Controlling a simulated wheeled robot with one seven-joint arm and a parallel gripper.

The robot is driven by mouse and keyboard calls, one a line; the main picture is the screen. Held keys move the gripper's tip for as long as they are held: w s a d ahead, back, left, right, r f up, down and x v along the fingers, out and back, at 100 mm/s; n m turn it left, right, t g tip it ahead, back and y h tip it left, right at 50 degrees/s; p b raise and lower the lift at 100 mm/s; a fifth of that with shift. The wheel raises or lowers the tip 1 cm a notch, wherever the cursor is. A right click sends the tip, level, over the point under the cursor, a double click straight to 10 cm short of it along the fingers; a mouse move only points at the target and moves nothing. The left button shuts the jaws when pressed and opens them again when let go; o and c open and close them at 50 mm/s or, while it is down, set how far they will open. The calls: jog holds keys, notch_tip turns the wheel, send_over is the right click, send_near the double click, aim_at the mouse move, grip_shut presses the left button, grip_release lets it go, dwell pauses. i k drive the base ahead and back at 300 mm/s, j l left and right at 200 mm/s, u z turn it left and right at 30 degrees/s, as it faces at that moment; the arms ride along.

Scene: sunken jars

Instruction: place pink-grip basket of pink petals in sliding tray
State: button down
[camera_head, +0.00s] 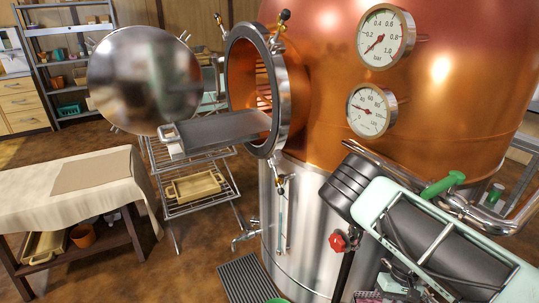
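The sliding tray (222,128) is a flat grey metal tray, pulled out to the left through the round open hatch of a copper vessel. It looks empty, and its inner end is inside the hatch. A small patch of pink, petal-like texture (372,297) shows at the bottom edge, low beside my mint-green arm. No pink grip or basket outline is clear there, so I cannot tell whether it is the basket. My arm fills the lower right. The fingers of my gripper are hidden or cut off, so its opening and any hold do not show.
The hatch's round door (145,80) stands open left of the tray. Below is a wire rack (190,208) with a tan tray (195,187). A cloth-covered table (30,205) is at left. A red valve (338,242) and green-handled pipe (443,186) are near my arm.

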aim_at(214, 131)
jog(key=i+j+z, duration=0.1)
jog(key=j+z, duration=0.15)
jog(key=i+j+z, duration=0.1)
jog(key=j+z, duration=0.15)
jog(key=j, duration=0.2)
jog(key=j+z, duration=0.25)
jog(key=j, duration=0.15)
jog(key=i, duration=0.05)
